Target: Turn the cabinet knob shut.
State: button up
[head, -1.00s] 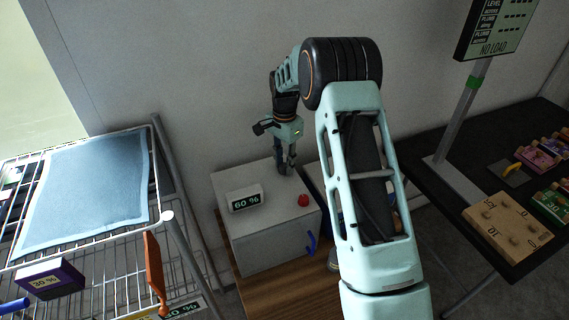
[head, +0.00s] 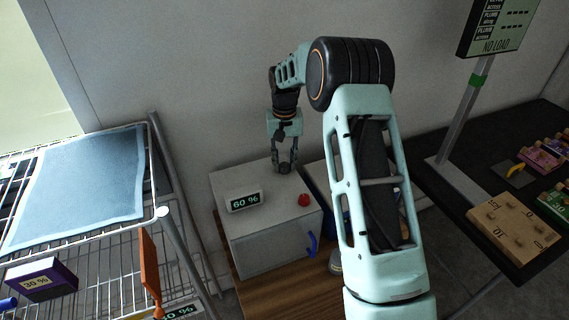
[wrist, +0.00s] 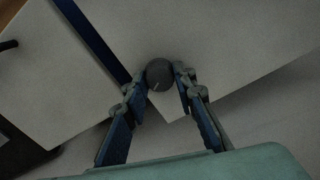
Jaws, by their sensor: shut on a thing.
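The cabinet (head: 270,245) is a light grey box with a blue handle (head: 312,243) on its front. A dark grey round knob (wrist: 159,74) with a pale mark line sits on its top, near the back edge. My gripper (head: 285,167) points down at the top of the cabinet. In the wrist view my gripper (wrist: 160,80) has one finger on each side of the knob and is shut on it. In the head view the knob is mostly hidden between the fingers.
A "60 %" display (head: 244,201) and a red button (head: 303,200) are on the cabinet top. A wire rack (head: 90,255) with a blue cloth (head: 80,185) stands left. A black table (head: 470,190) with a wooden block (head: 512,224) stands right. The wall is close behind.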

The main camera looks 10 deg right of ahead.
aim_at(284, 165)
jog(key=n, duration=0.6)
jog(key=shift+w+r, duration=0.1)
jog(key=n, duration=0.6)
jog(key=shift+n, duration=0.3)
dwell(0.3)
jog(key=o, duration=1.2)
jog(key=shift+c, duration=0.2)
notch_tip(284, 165, up, 12)
